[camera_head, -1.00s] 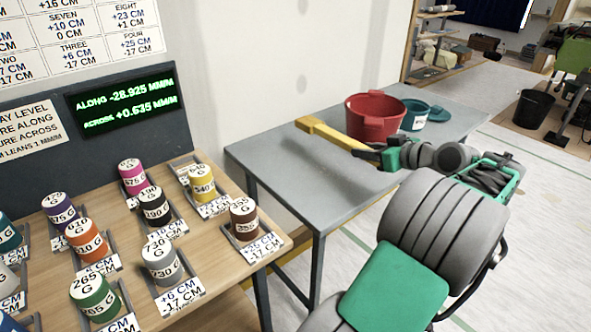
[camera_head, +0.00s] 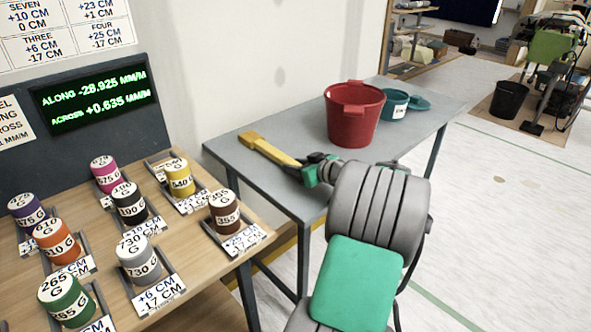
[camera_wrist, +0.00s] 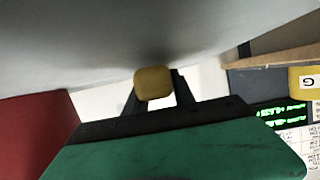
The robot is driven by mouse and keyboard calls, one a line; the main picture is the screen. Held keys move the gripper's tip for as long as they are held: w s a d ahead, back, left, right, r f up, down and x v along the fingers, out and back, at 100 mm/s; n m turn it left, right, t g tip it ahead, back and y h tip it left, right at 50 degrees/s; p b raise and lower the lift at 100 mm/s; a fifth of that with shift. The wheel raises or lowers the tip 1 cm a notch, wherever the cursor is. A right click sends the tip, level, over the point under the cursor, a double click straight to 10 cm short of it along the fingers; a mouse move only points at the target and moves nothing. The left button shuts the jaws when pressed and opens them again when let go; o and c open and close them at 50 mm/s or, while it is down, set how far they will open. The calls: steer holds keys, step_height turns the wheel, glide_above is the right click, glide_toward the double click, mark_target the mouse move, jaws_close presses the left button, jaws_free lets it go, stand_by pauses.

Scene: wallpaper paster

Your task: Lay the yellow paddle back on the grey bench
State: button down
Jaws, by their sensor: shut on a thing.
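The yellow paddle (camera_head: 268,149) is a long flat bar with a wider far end. It lies low over or on the left part of the grey bench (camera_head: 232,148); I cannot tell whether it touches the top. My gripper (camera_head: 306,172) is shut on the paddle's near end, at the bench's front edge. In the wrist view the paddle's yellow end (camera_wrist: 153,83) sits between my dark fingers, with the grey bench surface (camera_wrist: 90,45) close by it. My arm hides part of the bench's right front.
A red bucket (camera_head: 354,116) stands on the bench behind my gripper. A teal pot (camera_head: 394,105) stands beside it. On the left, a wooden table (camera_head: 192,245) carries several labelled weights, with a green-lit display (camera_head: 95,103) behind. The bench's left end looks clear.

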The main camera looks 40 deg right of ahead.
steer(key=c, duration=1.1)
jaws_free()
steer(key=shift+o, duration=0.2)
steer(key=shift+f, duration=0.1)
